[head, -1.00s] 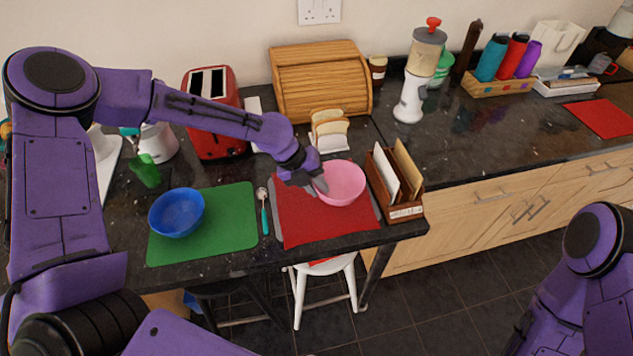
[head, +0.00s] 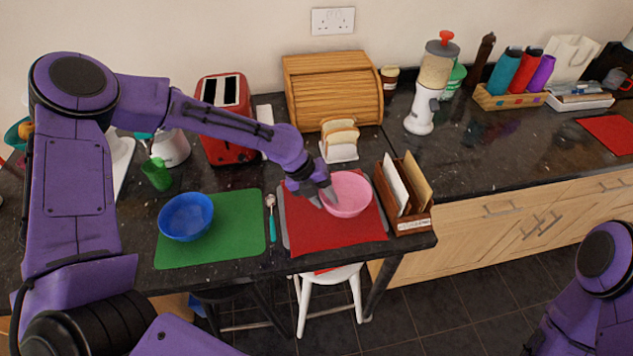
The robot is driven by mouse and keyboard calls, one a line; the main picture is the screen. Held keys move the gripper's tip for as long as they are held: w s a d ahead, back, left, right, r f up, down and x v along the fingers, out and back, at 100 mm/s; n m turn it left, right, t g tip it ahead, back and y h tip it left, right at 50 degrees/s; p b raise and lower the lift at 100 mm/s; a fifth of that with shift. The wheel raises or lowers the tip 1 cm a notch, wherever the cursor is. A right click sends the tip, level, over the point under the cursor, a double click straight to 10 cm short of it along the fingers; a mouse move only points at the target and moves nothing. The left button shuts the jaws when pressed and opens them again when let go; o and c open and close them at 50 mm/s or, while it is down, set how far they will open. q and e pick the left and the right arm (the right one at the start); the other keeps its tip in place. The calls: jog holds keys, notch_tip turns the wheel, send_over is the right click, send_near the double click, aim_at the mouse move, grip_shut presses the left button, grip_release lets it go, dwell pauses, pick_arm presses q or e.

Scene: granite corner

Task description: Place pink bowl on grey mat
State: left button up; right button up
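The pink bowl (head: 347,198) sits upright over the red mat (head: 335,230), toward its back right. Whether it touches the mat is unclear.
A wooden letter rack (head: 408,222) stands close right of the bowl, and a toast rack (head: 340,150) stands behind it. A spoon (head: 271,218) and a blue bowl (head: 186,217) on a green mat (head: 235,235) lie left. The counter's front edge is near.

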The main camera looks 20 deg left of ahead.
pick_arm(q)
jog(key=b+v, duration=0.1)
jog(key=v, duration=1.1)
